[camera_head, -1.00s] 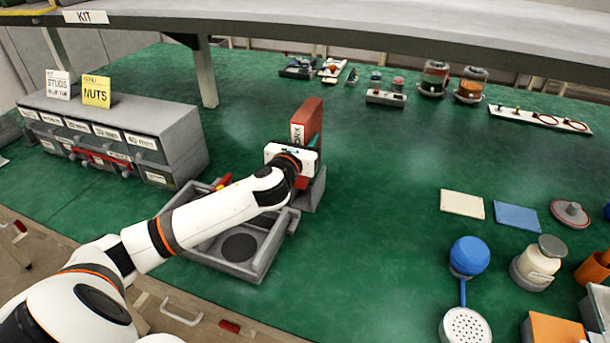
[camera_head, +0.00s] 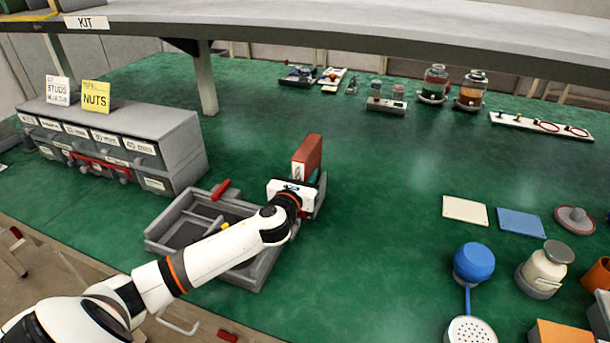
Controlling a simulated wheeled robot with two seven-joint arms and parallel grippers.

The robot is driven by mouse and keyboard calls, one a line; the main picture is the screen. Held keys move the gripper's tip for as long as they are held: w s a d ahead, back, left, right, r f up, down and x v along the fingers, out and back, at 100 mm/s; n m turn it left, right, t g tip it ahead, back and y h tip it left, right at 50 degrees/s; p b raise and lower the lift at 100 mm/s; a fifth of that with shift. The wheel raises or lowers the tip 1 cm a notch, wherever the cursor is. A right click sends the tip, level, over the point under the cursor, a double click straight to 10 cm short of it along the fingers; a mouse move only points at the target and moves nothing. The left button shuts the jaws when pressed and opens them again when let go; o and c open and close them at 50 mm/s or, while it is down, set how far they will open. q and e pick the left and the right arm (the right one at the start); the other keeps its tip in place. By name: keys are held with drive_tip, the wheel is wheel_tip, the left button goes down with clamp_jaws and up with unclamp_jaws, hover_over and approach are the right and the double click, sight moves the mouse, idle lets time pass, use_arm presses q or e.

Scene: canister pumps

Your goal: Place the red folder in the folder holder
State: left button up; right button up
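The red folder (camera_head: 308,155) stands upright near the middle of the green bench, with a white label on its near edge. Its lower part is inside or right behind the grey folder holder (camera_head: 320,195), which is mostly covered by my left gripper. My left gripper (camera_head: 300,185) is at the near side of the folder and holder. Its fingers are hidden behind its white body, so I cannot see whether it grips the folder. My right gripper does not show.
A grey divided tray (camera_head: 156,243) lies under my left forearm. A grey drawer cabinet (camera_head: 185,150) stands at the left. A blue ball-shaped pump (camera_head: 474,262), cream card (camera_head: 465,210) and blue card (camera_head: 521,222) lie at the right. The bench between is clear.

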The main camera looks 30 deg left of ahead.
use_arm(q)
drive_tip(key=o, duration=0.4)
drive_tip(key=v, duration=1.2)
drive_tip(key=shift+r, duration=0.15)
